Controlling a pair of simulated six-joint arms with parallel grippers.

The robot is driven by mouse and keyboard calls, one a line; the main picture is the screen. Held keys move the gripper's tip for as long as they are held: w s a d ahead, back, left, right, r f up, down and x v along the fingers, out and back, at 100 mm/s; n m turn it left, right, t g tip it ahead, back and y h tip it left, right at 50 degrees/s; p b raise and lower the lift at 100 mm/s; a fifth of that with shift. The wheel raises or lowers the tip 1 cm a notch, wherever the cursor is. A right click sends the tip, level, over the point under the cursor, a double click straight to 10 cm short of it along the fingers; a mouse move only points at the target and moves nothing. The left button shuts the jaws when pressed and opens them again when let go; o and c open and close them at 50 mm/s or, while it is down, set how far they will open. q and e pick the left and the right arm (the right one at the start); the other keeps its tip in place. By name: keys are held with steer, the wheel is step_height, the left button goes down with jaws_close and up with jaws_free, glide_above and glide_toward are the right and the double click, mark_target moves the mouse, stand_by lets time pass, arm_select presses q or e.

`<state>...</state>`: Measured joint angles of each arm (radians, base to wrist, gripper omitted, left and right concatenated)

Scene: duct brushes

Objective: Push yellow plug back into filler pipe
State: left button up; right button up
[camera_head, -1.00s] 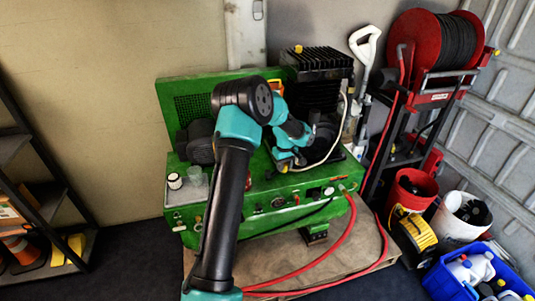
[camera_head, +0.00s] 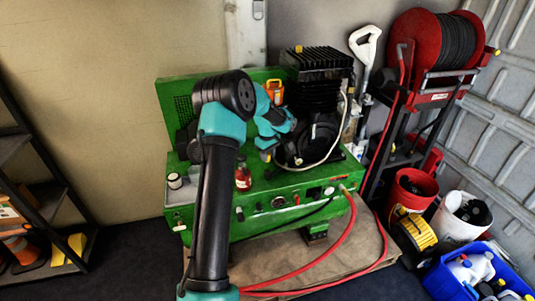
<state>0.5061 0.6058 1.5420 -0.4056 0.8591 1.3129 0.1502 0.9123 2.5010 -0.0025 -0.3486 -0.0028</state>
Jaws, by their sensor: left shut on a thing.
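My left arm comes in at the bottom left and bends over the green compressor unit (camera_head: 270,222). My left gripper (camera_head: 266,152) is beside the black engine block, low over the unit's top. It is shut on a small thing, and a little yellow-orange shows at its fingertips. I take this for the yellow plug (camera_head: 265,156), but it is mostly covered by the fingers. The filler pipe cannot be made out; whether the plug touches it cannot be told. My right gripper is not in view.
A finned black engine (camera_head: 318,90) stands right of the gripper, with a pale hose looping down. A small red bottle (camera_head: 243,178) and a white-capped jar (camera_head: 174,181) stand on the unit's top. A red hose reel (camera_head: 410,40) is at the right.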

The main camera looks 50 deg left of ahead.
mark_target(268, 171)
arm_select(q)
steer(key=shift+f, duration=2.4)
steer(key=shift+f, duration=0.5)
stand_by(0.4)
steer(key=o, duration=1)
steer(key=shift+c, duration=0.2)
step_height(268, 171, up, 17)
steer(key=shift+r, duration=0.2)
